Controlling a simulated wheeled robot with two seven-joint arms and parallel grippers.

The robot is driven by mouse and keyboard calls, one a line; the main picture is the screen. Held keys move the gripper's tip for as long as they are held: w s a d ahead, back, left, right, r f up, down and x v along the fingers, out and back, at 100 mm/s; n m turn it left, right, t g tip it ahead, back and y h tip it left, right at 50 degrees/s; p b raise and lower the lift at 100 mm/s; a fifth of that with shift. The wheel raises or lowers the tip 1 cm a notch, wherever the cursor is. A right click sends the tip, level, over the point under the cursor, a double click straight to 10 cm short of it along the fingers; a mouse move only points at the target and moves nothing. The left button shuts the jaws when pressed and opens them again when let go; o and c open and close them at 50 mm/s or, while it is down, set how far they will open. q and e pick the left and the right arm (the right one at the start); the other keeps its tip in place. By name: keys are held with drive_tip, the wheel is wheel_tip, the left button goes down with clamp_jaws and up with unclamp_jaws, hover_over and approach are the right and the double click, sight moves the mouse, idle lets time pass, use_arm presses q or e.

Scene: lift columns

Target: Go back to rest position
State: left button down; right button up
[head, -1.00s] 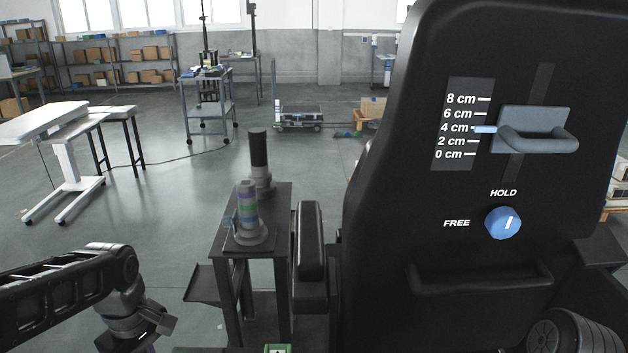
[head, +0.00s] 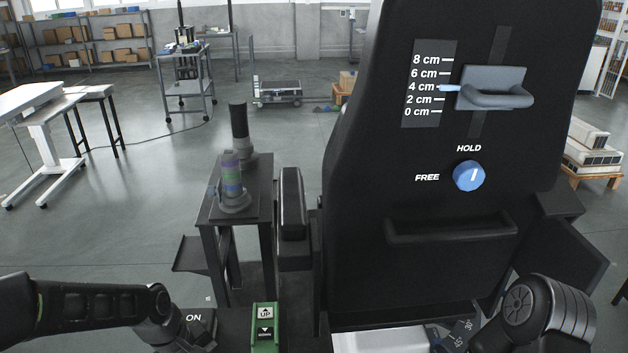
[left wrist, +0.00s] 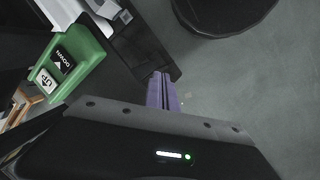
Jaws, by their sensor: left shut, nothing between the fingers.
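My left arm comes in at the lower left of the head view, its wrist low over a dark panel marked ON. In the left wrist view my left gripper (left wrist: 162,92) shows as purple fingers shut together, with nothing between them. It is apart from the green UP/DOWN switch box (left wrist: 72,62), which also shows at the bottom of the head view (head: 265,328). My right arm shows at the lower right of the head view; its gripper is not visible.
A tall black backrest (head: 350,170) stands ahead, with a grey handle (head: 497,98), a pointer at 4 cm and a blue knob (head: 468,176) turned to HOLD. A small dark side table (head: 250,190) holds two cylinders. Open floor lies to the left.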

use_arm(q)
drive_tip(key=s+d+f+m, duration=0.3)
drive_tip(key=s+d+f, duration=0.4)
drive_tip(key=f, duration=0.3)
drive_tip(key=s+d+f+m+h, duration=0.1)
drive_tip(key=s+d+f+m, duration=0.3)
drive_tip(key=s+d+f, duration=0.3)
wheel_tip(320, 180, down, 4)
drive_tip(key=shift+d+r+h, duration=0.2)
drive_tip(key=shift+d+h, duration=0.1)
drive_tip(key=shift+d, duration=0.6)
